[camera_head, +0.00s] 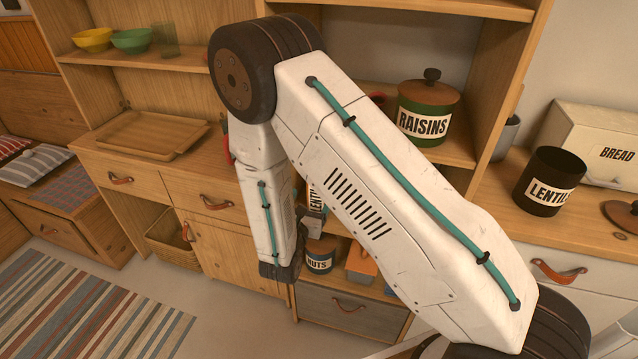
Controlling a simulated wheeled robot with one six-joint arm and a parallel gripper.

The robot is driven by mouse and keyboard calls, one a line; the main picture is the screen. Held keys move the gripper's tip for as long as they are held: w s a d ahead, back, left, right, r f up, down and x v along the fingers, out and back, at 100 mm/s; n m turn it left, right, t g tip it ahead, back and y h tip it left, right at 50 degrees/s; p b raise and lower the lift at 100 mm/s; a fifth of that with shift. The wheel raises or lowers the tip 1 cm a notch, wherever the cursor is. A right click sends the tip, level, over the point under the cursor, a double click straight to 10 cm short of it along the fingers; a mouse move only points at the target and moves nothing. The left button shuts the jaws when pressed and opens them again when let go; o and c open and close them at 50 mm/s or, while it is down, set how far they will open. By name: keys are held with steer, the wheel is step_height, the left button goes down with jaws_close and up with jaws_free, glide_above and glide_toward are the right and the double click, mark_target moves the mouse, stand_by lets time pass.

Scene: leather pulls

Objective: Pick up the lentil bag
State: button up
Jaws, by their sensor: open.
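A packet with a white label reading "LENT…" sideways, which looks like the lentil bag (315,201), stands in the lower part of the middle shelf unit. My arm hides most of it. My gripper (312,224) shows only in part, as dark grey pieces beside the lower part of the bag. Its jaws are open. I cannot tell whether they touch the bag or stand around it.
A "NUTS" tin (319,257) and an orange box (360,265) stand just below and right. A green "RAISINS" pot (427,112) is on the shelf above. A black "LENTIL…" canister (550,182) stands on the right counter, near a bread box (600,135).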

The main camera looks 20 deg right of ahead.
steer(key=x, duration=0.5)
steer(key=d+x, duration=0.1)
steer(key=x, duration=0.1)
steer(key=shift+d+r, duration=0.15)
steer(key=shift+d, duration=0.1)
steer(key=c, duration=1.6)
steer(key=shift+o, duration=0.2)
steer(key=shift+r, duration=0.2)
steer(key=r+v, duration=0.3)
steer(key=v, duration=1.5)
steer(key=shift+a, duration=0.2)
